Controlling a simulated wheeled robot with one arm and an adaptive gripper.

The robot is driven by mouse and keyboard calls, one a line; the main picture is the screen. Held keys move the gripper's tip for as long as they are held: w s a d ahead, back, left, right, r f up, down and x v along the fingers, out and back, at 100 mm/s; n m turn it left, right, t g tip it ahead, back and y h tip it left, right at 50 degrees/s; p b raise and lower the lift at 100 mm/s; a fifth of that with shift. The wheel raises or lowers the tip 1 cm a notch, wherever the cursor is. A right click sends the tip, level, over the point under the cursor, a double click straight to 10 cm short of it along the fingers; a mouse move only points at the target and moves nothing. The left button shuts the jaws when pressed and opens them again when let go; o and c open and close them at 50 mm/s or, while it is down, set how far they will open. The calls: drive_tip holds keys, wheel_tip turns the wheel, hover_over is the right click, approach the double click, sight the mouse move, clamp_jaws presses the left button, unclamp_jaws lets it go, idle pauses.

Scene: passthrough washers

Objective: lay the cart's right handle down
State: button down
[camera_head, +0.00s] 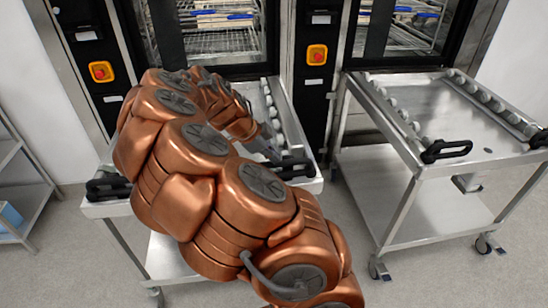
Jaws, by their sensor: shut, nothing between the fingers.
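The left steel cart (312,186) stands against the left washer, largely covered by my copper-coloured arm. Its black right handle (297,168) is at the front right corner and looks low, near the level of the cart top; its exact tilt is hard to tell. Its black left handle (108,188) is at the front left corner. My gripper (273,155) is shut and empty, pointing down just left of the right handle. I cannot tell whether it touches the handle. My arm hides the middle of the cart top.
A second steel cart (440,108) stands to the right with black handles at its front corners. Two washers with glass doors stand behind, each with an orange-and-red switch (317,55). A steel shelf (22,185) is at the far left. Grey floor (350,270) is free between the carts.

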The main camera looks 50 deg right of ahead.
drive_tip(key=b+v, duration=0.1)
drive_tip(key=v, duration=1.1)
drive_tip(key=shift+a, duration=0.3)
drive_tip(key=shift+f, duration=0.1)
drive_tip(key=s+a+r+n+t+y+p, duration=0.25)
drive_tip(key=s+a+r+n+p, duration=0.3)
drive_tip(key=s+a+n, duration=0.45)
drive_tip(key=s+a+f+n+g+y+p, duration=0.1)
drive_tip(key=s+a+f+n+y+p, duration=0.2)
drive_tip(key=s+a+n, duration=0.9)
drive_tip(key=s+n, duration=0.3)
drive_tip(key=n, duration=0.1)
drive_tip(key=shift+a+f+n+g, duration=0.3)
drive_tip(key=shift+a+f+g, duration=0.05)
